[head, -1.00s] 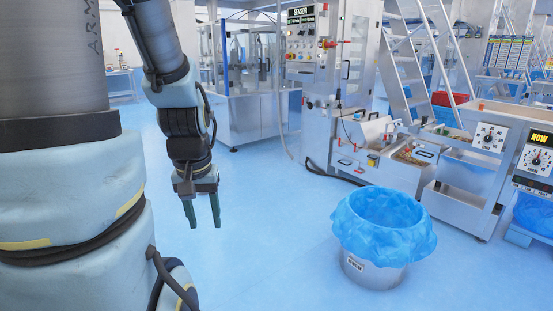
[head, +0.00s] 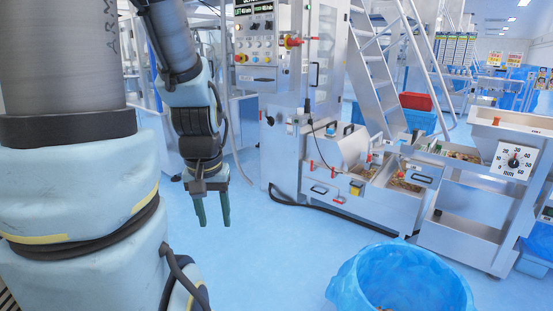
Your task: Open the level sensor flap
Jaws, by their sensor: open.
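My gripper (head: 213,222) hangs fingers-down at left of centre in the head view. Its two green fingers are apart with nothing between them. It is over open floor, to the left of the steel machine (head: 283,150) and apart from it. The machine has a control panel (head: 256,38) with several knobs and buttons on its upper left. On its lower front is a slanted steel housing (head: 345,145) with small red fittings and a cable from above. I cannot tell which part is the level sensor flap, or whether it is open.
A blue-lined bin (head: 400,280) stands on the floor at the bottom right. A steel unit with a timer dial (head: 515,158) is at the right. A black hose (head: 330,215) lies along the machine's foot. The blue floor (head: 270,265) before the machine is clear.

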